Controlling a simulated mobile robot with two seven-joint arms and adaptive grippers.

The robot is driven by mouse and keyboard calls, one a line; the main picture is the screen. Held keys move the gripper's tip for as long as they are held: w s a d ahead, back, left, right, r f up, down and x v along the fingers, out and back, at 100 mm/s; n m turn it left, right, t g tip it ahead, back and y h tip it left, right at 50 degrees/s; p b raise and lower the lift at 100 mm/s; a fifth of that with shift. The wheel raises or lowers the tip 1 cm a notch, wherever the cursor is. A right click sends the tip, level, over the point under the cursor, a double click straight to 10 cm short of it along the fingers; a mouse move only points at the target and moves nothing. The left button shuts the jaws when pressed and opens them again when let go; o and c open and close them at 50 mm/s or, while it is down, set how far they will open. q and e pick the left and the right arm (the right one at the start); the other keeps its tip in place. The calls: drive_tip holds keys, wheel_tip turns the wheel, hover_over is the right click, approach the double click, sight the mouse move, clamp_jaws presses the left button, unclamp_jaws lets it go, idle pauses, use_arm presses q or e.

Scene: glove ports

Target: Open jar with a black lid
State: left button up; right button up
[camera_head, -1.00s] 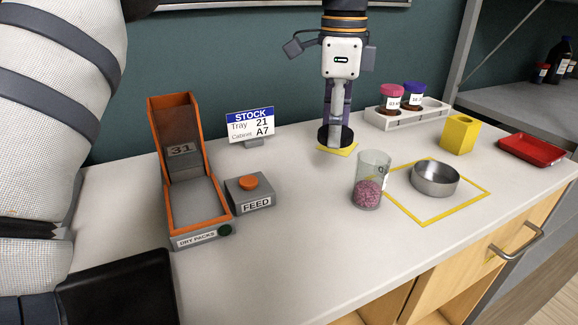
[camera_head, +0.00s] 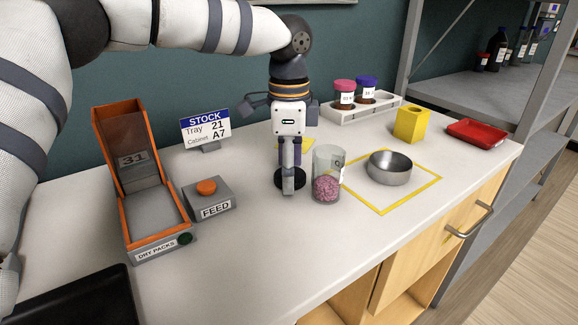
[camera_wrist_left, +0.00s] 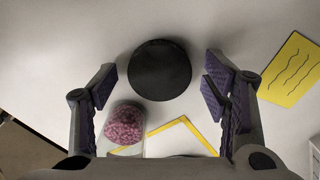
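The clear glass jar (camera_head: 328,177) stands upright on the counter with pink pieces in its lower part and no lid on it. It also shows in the left wrist view (camera_wrist_left: 125,128), low on the left. The round black lid (camera_head: 283,184) lies flat beside the jar, to its left, apart from it, on or just above the counter. My left gripper (camera_head: 290,186) points down over the lid. In the left wrist view its fingers are spread, with the lid (camera_wrist_left: 160,70) between them and a gap on each side. My right gripper is not in view.
A metal bowl (camera_head: 388,168) sits inside a yellow outline (camera_head: 425,188). A yellow square (camera_head: 308,143) is partly hidden behind my gripper. A white rack (camera_head: 376,109) holds two capped jars. The FEED button box (camera_head: 211,203) and orange dispenser (camera_head: 122,222) stand left.

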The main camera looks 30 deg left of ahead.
use_arm(q)
wheel_tip(320, 180, up, 12)
idle(0.5)
